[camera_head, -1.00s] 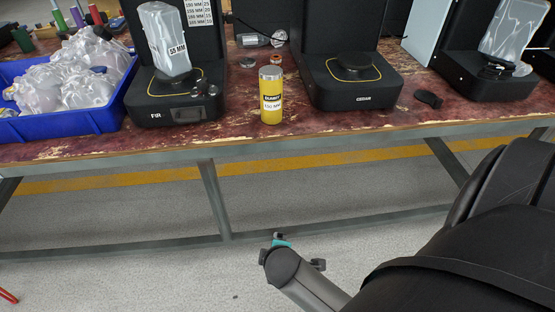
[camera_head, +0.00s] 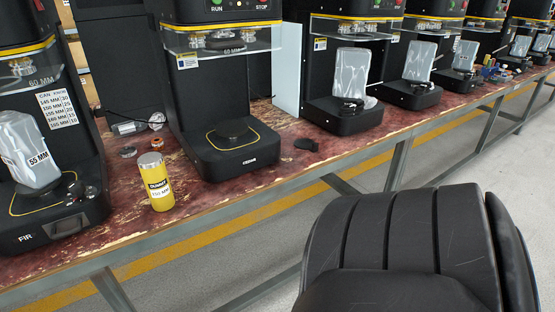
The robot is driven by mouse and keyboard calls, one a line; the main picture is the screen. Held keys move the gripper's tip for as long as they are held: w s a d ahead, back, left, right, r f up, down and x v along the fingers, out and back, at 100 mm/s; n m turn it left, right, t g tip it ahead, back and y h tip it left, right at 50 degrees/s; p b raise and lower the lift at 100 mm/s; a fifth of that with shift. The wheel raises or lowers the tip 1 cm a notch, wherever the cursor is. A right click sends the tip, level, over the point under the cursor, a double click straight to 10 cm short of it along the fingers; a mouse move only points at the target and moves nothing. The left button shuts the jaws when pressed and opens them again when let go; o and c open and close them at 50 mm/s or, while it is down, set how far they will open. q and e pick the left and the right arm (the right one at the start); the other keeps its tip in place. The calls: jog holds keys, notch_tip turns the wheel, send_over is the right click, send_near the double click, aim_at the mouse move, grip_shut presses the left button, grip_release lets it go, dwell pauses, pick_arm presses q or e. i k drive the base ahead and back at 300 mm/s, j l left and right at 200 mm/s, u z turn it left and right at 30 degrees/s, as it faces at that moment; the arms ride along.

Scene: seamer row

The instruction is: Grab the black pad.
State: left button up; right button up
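Nothing covers the pad. Neither of my grippers is in view.
A yellow can (camera_head: 157,184) stands upright left of the middle seamer. More seamers with bagged parts (camera_head: 350,75) line the table to the right.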

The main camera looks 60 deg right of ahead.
aim_at(301, 143)
jog(key=z, duration=2.3)
